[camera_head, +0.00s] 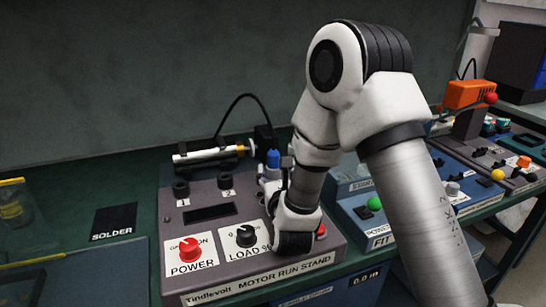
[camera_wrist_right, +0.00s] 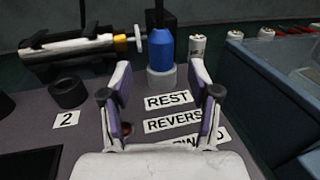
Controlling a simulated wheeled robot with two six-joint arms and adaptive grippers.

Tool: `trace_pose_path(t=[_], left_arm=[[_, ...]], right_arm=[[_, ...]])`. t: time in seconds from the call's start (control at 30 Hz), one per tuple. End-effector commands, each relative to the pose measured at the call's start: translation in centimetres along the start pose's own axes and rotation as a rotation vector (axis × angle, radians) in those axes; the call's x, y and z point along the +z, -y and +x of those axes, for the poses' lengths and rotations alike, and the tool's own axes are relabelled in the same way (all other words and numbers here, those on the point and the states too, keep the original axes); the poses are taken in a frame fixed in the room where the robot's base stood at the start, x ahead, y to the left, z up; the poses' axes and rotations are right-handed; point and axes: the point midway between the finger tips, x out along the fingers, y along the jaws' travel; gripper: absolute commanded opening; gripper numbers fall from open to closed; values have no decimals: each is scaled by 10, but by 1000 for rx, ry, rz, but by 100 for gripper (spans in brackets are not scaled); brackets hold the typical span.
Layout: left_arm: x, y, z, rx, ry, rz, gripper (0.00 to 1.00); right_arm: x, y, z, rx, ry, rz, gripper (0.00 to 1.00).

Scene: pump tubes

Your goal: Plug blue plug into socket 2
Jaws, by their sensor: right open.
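The blue plug (camera_head: 273,158) stands upright in a grey round holder behind the REST label, as the right wrist view (camera_wrist_right: 160,50) shows. Socket 2 (camera_head: 225,181) is a dark ring left of the plug; in the right wrist view (camera_wrist_right: 68,92) it looks empty above its "2" label. My right gripper (camera_wrist_right: 160,70) is open, its fingers pointing at the plug, which shows just beyond and between the fingertips without visible contact. In the head view my right gripper (camera_head: 270,186) is partly hidden by my arm. My left gripper is out of view.
Socket 1 (camera_head: 181,188) is left of socket 2. A pump-like tube with an orange-yellow end (camera_head: 209,154) lies behind the sockets. The POWER knob (camera_head: 190,246) and LOAD knob (camera_head: 246,235) are in front. Other device boxes stand to the right.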

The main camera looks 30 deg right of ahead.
Motion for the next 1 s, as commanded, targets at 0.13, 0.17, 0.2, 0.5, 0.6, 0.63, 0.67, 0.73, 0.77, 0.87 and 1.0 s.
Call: trace_pose_path(t=[0.13, 0.17, 0.2, 0.5, 0.6, 0.63, 0.67, 0.73, 0.77, 0.87, 1.0], left_arm=[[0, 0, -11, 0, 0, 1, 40], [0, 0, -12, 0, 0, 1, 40], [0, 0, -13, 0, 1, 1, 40], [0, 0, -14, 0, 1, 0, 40], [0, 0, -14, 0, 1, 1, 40], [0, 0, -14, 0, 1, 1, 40], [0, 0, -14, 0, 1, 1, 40], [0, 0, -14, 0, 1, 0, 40], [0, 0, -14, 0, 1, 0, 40], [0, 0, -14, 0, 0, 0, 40], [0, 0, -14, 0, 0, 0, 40]], right_arm=[[2, 1, 21, -3, 2, 2, 62], [2, 1, 28, -3, 2, 3, 62], [2, 1, 36, -3, 3, 2, 62], [0, 0, 60, -1, 1, -1, 62], [0, 0, 60, -1, 1, -1, 51], [0, 0, 60, -1, 1, -1, 40], [0, 0, 60, -1, 1, -1, 30], [1, 0, 59, 0, 1, -1, 5], [1, 0, 59, 0, 1, -1, 0], [1, 0, 59, 0, 2, -1, 0], [1, 0, 59, 0, 1, -1, 0]])
